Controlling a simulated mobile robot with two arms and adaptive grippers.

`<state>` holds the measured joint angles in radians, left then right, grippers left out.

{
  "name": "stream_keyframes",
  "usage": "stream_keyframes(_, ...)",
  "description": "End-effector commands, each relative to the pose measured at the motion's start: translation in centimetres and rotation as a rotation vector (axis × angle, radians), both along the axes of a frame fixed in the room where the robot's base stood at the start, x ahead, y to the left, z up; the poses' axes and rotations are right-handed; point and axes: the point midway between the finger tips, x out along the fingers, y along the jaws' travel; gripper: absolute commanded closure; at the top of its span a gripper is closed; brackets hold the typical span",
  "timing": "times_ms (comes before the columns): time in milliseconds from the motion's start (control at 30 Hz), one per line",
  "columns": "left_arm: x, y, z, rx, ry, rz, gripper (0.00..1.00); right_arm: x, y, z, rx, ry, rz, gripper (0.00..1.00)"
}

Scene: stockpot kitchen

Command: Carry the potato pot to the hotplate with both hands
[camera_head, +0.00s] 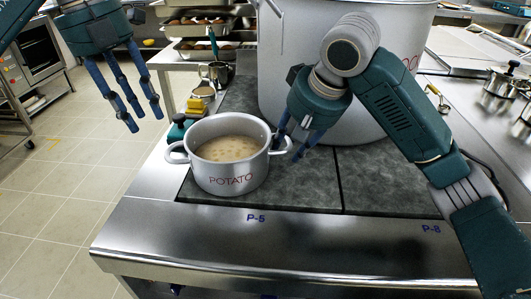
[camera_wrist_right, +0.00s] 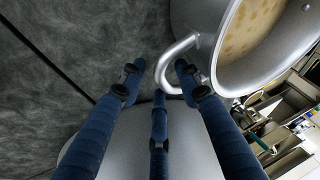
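The potato pot (camera_head: 228,176) is a silver two-handled pot marked POTATO, with pale, lumpy contents. It appears upright on the dark hotplate (camera_head: 290,195) above the P-5 label. My right gripper (camera_head: 293,150) is at the pot's right handle. In the right wrist view its fingers (camera_wrist_right: 160,80) are spread, with the looped handle (camera_wrist_right: 168,68) reaching between their tips; contact is unclear. My left gripper (camera_head: 140,112) is open and empty, above the floor, up and left of the pot. The pot's left handle (camera_head: 176,153) is free.
A very large stockpot (camera_head: 330,110) stands right behind the potato pot. The steel counter front (camera_head: 300,240) is clear. Smaller pots (camera_head: 503,80) stand far right.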

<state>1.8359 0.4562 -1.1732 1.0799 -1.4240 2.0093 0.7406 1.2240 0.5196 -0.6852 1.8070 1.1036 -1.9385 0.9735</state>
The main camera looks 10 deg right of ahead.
Motion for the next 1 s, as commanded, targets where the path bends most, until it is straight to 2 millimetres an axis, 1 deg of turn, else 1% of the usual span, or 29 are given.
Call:
stream_keyframes(67,0.0,0.1,0.3,0.001,0.000,0.002,0.66,-0.1,0.0,0.2,0.000,-0.001,0.000,0.66)
stream_keyframes(167,0.0,0.1,0.5,0.001,0.000,0.001,0.66,-0.4,-0.2,1.0,0.001,-0.002,0.000,0.66)
stream_keyframes(267,0.0,0.1,0.5,0.001,0.000,0.001,0.66,-1.0,-0.5,2.6,0.001,-0.004,0.001,0.66)
stream_keyframes(500,0.0,0.1,0.4,0.001,0.000,0.001,0.66,-2.9,-1.6,7.4,-0.003,-0.007,-0.002,0.66)
stream_keyframes(633,0.0,0.1,0.4,0.001,0.000,0.001,0.66,-3.8,-1.9,9.3,-0.002,-0.004,-0.002,0.66)
stream_keyframes(800,0.0,0.1,0.4,0.001,0.000,0.001,0.66,-4.4,-2.1,10.6,-0.001,-0.001,-0.001,0.66)
stream_keyframes(1000,0.0,0.1,0.4,0.000,0.000,0.001,0.66,-4.6,-2.2,10.8,0.000,0.002,-0.001,0.66)
